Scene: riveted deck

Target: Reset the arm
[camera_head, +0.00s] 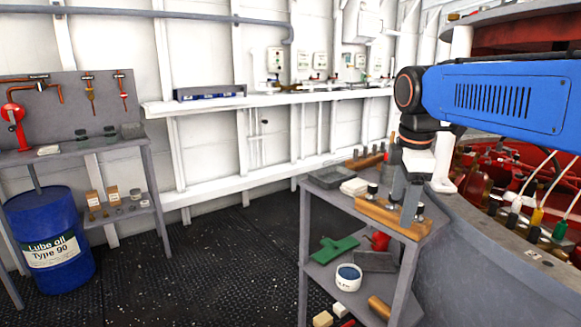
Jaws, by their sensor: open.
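My arm reaches in from the right with a blue link, and its wrist hangs down over a grey trolley (322,222). My gripper (407,212) points down at the trolley's top shelf, beside or just above a long wooden block (375,209). Small dark-topped items stand by the block, close to my gripper. The jaws are open. I cannot tell whether anything lies between the fingers, since they are small and partly hidden.
A workbench (85,148) and a blue drum (50,240) stand left. Red machinery (500,165) is right. The middle floor is clear.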

